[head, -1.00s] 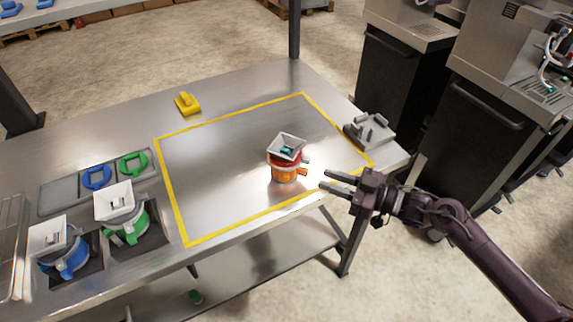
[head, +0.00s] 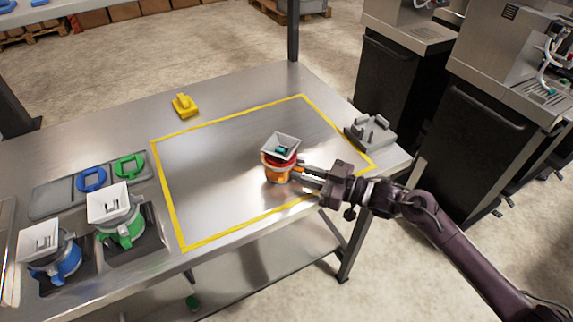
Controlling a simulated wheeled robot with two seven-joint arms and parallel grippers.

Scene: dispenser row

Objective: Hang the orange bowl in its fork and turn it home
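The orange bowl (head: 276,175) stands upright on the table inside the yellow outline. A red ring and a pale square hopper (head: 282,146) with something teal inside sit on top of it. Its short handle points right, toward my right gripper. My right gripper (head: 305,178) is at the bowl's right side with its two fingers apart, at the handle. I cannot tell whether they touch it. A grey block with upright prongs (head: 370,132) stands at the table's right edge; I cannot tell if it is the fork. My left gripper is not in view.
Blue (head: 62,262) and green (head: 122,232) bowls with square hoppers stand at the left. Blue and green rings lie on a grey tray (head: 50,203) behind them. A yellow piece (head: 185,106) lies at the back. The outlined area (head: 215,150) around the bowl is clear.

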